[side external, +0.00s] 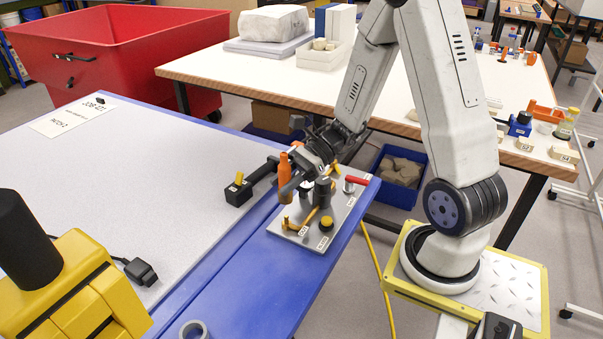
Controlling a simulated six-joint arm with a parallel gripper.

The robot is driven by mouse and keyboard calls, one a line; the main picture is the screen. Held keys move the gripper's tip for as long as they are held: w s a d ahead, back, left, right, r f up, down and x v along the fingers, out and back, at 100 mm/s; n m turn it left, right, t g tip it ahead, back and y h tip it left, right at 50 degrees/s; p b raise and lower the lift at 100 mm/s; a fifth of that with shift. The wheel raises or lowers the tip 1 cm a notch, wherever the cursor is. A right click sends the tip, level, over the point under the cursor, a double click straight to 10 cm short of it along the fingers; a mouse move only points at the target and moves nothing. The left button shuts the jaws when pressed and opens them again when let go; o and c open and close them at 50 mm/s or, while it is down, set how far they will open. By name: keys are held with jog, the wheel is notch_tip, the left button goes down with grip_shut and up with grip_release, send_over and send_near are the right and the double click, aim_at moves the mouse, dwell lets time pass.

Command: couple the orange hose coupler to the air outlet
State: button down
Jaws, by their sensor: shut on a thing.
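The orange hose coupler (285,178) stands roughly upright at the left side of my gripper (288,170). My gripper is shut on it, and its dark fingers hide part of it. The coupler is above the left part of a grey fittings plate (345,222) on the blue bench edge. The plate carries a red-handled valve (357,180), a dark upright cylinder (323,193), a yellow-topped fitting (326,223) and small labels too small to read. I cannot tell which fitting is the air outlet, or whether the coupler's lower end touches one.
A black block with a yellow part (239,189) lies left of the plate. A yellow hose (377,270) hangs down beside the bench. A blue crate of rocks (376,204) stands below. The grey bench top (130,170) is largely clear.

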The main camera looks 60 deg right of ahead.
aim_at(286, 216)
jog(key=shift+f, duration=1.8)
jog(key=shift+f, duration=1.4)
dwell(0.6)
jog(key=shift+r, duration=0.2)
jog(key=shift+r, duration=0.35)
jog(key=shift+r, duration=0.5)
jog(key=shift+f, duration=1)
dwell(1.7)
jog(key=shift+c, duration=1.4)
grip_release()
